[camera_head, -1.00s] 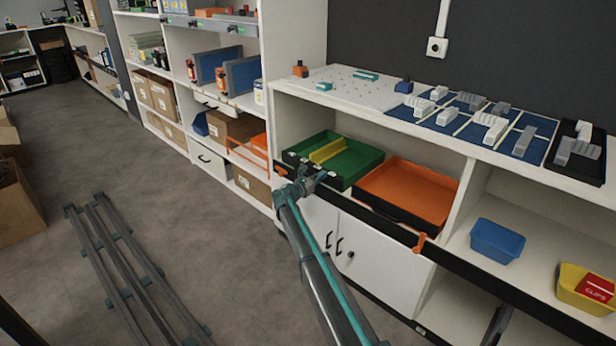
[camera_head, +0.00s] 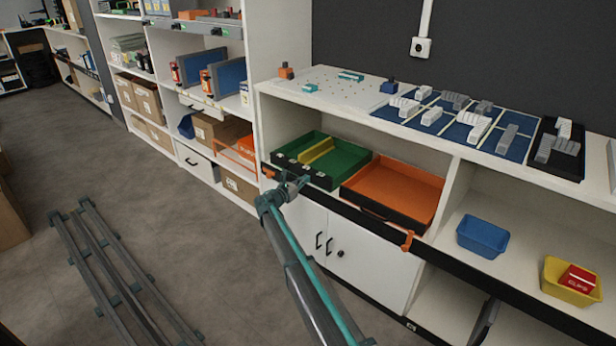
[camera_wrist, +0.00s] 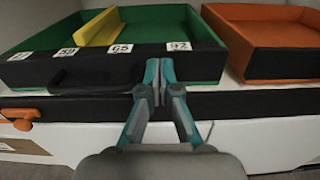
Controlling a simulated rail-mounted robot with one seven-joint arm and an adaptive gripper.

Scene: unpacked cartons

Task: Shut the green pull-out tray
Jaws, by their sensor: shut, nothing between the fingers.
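The green pull-out tray (camera_head: 346,162) sits in the open bay of the white shelf unit, with a yellow divider (camera_head: 317,151) inside. Its black front carries white number labels, and it fills the upper left of the wrist view (camera_wrist: 150,24). A dark handle (camera_wrist: 92,82) shows low on that front. My gripper (camera_wrist: 159,66) is shut and empty, its teal fingertips at the right part of the tray's black front. Whether they touch it I cannot tell. In the head view my gripper (camera_head: 298,183) is at the tray's front edge.
An orange tray (camera_head: 393,190) sits right beside the green one. A black rail with orange end pieces (camera_head: 408,240) runs along the shelf front below the trays. Blue (camera_head: 482,237) and yellow (camera_head: 571,285) bins stand further right. The floor at left has free room around a grey frame.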

